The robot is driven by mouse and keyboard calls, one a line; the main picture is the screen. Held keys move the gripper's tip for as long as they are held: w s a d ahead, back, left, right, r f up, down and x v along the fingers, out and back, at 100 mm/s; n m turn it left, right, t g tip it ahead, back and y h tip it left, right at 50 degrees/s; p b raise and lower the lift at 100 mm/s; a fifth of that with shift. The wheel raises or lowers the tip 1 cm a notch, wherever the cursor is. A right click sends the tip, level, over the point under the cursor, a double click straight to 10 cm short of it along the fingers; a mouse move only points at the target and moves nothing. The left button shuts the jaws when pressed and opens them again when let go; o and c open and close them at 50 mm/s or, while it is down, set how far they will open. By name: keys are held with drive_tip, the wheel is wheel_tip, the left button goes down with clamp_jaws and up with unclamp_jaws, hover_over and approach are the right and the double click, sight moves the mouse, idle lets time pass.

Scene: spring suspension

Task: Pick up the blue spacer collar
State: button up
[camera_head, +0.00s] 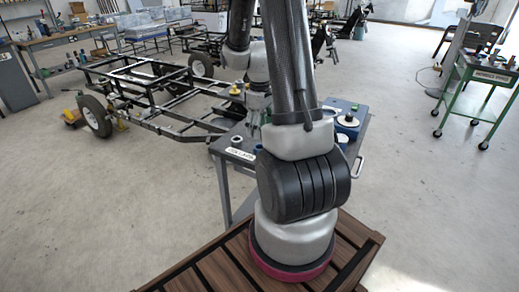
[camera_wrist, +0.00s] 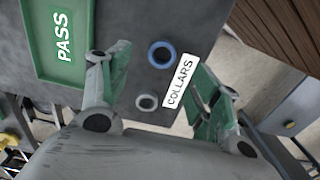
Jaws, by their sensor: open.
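The blue spacer collar (camera_wrist: 161,54) is a ring lying flat on the dark grey table top (camera_wrist: 190,20). A pale grey collar (camera_wrist: 147,102) lies beside the blue one, nearer the gripper body. My arm hides part of the table in the head view.
A white "COLLARS" label (camera_wrist: 180,81) sits at the table edge beside the rings. A green "PASS" tray (camera_wrist: 34,66) lies to the left in the wrist view. A black frame with wheels (camera_head: 150,90) stands beyond the table. A green cart (camera_head: 484,82) stands far right.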

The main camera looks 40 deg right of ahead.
sight(259, 147)
wheel_tip(259, 147, down, 7)
drive_tip(key=shift+s+a+f, duration=0.1)
drive_tip(key=c, duration=1.1)
